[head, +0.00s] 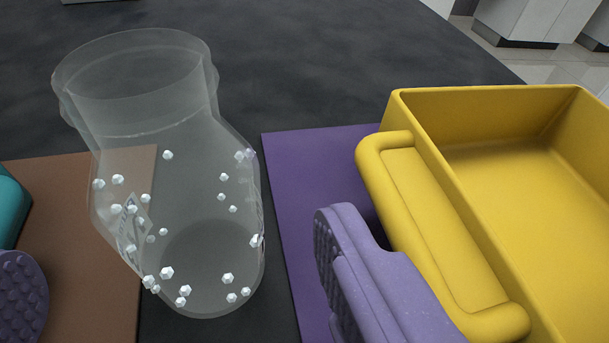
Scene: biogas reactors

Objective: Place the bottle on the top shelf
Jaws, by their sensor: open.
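The bottle (160,190) is clear and wide-mouthed, with a small label low on its left side and several small white faceted bits on or in it. It appears to stand upright on the dark counter, its open mouth at the upper left. My gripper (180,268) is open, with one purple ridged finger at the lower left edge and the other right of the bottle. The bottle lies between the two fingers in the picture, with visible gaps on both sides. I cannot tell how far beyond the fingertips it is. No shelf is in view.
A yellow bin (480,160) with a thick handle sits on a purple mat (290,190) at right, close to my right finger. A brown mat (95,250) and part of a teal object (10,208) are at left. The dark counter (320,60) behind is mostly clear.

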